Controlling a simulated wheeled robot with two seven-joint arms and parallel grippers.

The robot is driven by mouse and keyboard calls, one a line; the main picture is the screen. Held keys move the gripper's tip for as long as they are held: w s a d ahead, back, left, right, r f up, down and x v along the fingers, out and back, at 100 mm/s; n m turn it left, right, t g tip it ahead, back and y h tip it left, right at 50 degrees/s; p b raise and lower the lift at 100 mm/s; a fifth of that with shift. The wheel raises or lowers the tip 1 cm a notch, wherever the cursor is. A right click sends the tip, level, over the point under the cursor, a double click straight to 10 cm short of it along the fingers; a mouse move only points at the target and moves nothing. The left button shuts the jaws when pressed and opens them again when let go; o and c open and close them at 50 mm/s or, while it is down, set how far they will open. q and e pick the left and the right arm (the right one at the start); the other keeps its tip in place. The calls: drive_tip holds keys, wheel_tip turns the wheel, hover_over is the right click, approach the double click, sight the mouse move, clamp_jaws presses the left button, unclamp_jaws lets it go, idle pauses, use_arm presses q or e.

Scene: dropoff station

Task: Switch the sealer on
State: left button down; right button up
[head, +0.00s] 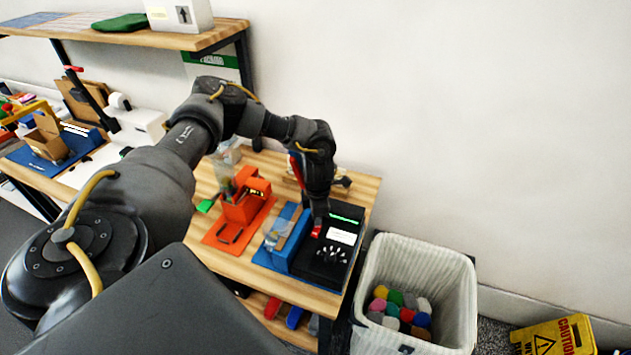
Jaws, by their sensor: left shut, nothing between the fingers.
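A black machine (322,266) with a white panel, a dial with white marks and a thin green strip stands near the right end of the wooden table; it looks like the sealer. A small red switch (316,231) shows on its left part. A blue block (285,250) with a clear piece on it stands against the machine's left side. My left gripper (319,214) points down just above the red switch, shut and empty. I cannot tell whether it touches the switch. My right gripper is out of view.
An orange device (243,207) stands on an orange base left of the machine. A yellow caution sign (555,338) is at the lower right. A shelf (150,36) hangs over the back left.

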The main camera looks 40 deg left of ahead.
use_arm(q)
drive_tip(key=shift+f+b, duration=0.75)
drive_tip(key=shift+f, duration=0.25)
drive_tip(key=shift+s+r, duration=0.1)
idle(0.3)
drive_tip(key=shift+r+p, duration=0.7)
wheel_tip(320, 180, up, 4)
drive_tip(key=p, duration=0.2)
drive_tip(key=shift+f+p, duration=0.15)
drive_tip(key=shift+p, duration=0.2)
drive_tip(key=shift+r, duration=0.9)
drive_tip(key=shift+d, duration=0.1)
